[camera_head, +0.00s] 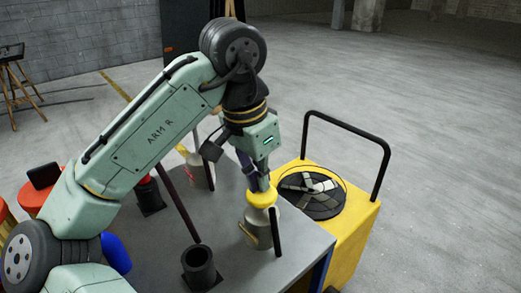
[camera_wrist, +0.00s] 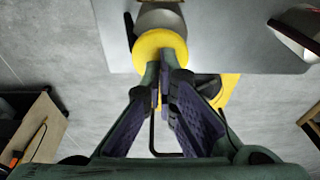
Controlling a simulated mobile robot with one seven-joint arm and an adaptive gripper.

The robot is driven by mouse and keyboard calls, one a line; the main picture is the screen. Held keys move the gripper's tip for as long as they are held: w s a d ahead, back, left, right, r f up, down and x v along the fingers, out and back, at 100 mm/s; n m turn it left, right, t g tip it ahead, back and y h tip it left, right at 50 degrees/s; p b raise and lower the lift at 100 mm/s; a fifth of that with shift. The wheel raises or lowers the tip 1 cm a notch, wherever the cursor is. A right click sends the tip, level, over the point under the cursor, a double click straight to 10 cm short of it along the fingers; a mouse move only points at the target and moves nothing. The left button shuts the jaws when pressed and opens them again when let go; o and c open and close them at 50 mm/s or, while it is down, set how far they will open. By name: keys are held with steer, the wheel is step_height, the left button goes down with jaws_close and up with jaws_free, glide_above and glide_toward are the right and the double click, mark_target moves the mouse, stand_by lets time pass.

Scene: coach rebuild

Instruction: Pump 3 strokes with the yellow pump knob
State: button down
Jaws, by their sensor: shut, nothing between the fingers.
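The yellow pump knob (camera_head: 262,198) sits on top of a grey-beige pump body (camera_head: 262,232) that stands near the right edge of the grey table (camera_head: 230,268). My gripper (camera_head: 259,184) points down from above with its fingertips at the top of the knob. In the wrist view, the knob (camera_wrist: 158,43) lies just beyond my gripper's fingertips (camera_wrist: 164,68), which are close together and hold nothing. The fingertips look in contact with the knob or very near it; I cannot tell which. The pump body is partly hidden behind the knob in the wrist view.
A black cylinder (camera_head: 199,268) stands on the table left of the pump, with a dark rod (camera_head: 178,205) behind it. Another bottle (camera_head: 198,172) stands farther back. A yellow cart (camera_head: 355,230) with a black handle (camera_head: 347,127) stands close on the right. Open floor lies beyond.

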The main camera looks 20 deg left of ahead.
steer(key=p+v, duration=0.4)
steer(key=w+p+v, duration=0.1)
steer(key=p+v, duration=0.1)
steer(key=p, duration=0.1)
steer(key=shift+d+r, duration=0.2)
steer(key=shift+d, duration=0.2)
steer(key=v, duration=0.3)
steer(key=w+p+v, duration=0.1)
steer(key=v, duration=0.1)
steer(key=shift+d+r, duration=0.15)
steer(key=shift+d, duration=0.15)
stand_by(0.6)
